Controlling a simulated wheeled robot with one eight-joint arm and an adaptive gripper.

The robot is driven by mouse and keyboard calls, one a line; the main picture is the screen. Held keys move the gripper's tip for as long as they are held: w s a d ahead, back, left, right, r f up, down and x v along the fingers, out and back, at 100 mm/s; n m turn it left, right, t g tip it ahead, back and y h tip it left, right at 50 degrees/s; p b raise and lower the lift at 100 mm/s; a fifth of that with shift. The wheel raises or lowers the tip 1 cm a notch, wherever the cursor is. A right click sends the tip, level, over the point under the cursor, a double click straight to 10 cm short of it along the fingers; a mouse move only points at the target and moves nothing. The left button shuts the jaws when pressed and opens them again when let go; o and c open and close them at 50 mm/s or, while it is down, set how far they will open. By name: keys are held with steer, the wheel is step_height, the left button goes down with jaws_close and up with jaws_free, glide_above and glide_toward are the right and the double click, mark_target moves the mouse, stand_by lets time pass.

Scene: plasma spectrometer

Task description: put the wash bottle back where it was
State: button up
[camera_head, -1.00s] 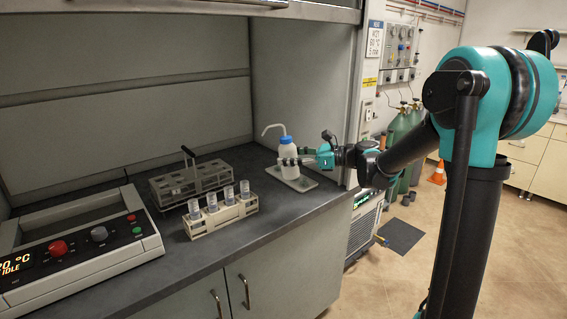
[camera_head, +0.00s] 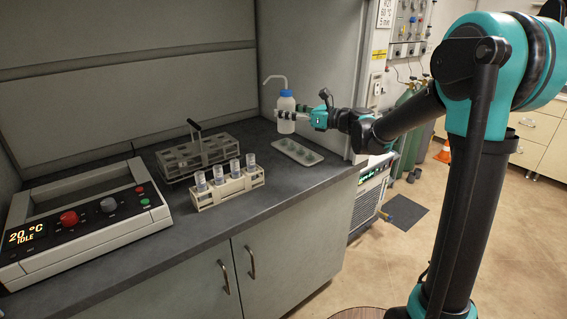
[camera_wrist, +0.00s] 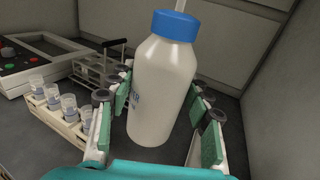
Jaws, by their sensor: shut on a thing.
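The wash bottle (camera_head: 286,113) is white with a blue cap and a bent spout. It is upright in the head view, behind a grey tray (camera_head: 309,157) with shallow round recesses. My gripper (camera_head: 287,115) is shut on the bottle's body. In the wrist view, the bottle (camera_wrist: 161,85) stands between the two green-padded fingers of my gripper (camera_wrist: 160,120). The bottle seems to be held above the counter, but its exact clearance is hard to tell.
A beige rack (camera_head: 230,190) with several clear tubes stands left of the tray. Behind it is a grey wire-handled rack (camera_head: 178,163). A heater unit (camera_head: 75,245) with a display reading 20 °C sits at the left. Bare counter (camera_head: 290,188) lies in front of the tray.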

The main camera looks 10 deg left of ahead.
mark_target(281, 102)
steer(key=shift+w+a+r+m+t, duration=0.2)
steer(key=shift+w+a+r+t, duration=0.15)
steer(key=shift+a+r, duration=0.2)
steer(key=shift+w+a+r+m+t, duration=0.25)
steer(key=shift+w+a+r, duration=0.15)
steer(key=shift+a+r, duration=0.15)
steer(key=shift+t+h, duration=0.3)
steer(key=f, duration=1.9)
steer(key=shift+w+a+f, duration=0.2)
steer(key=shift+w+f, duration=0.05)
steer(key=shift+f, duration=0.1)
steer(key=o, duration=0.7)
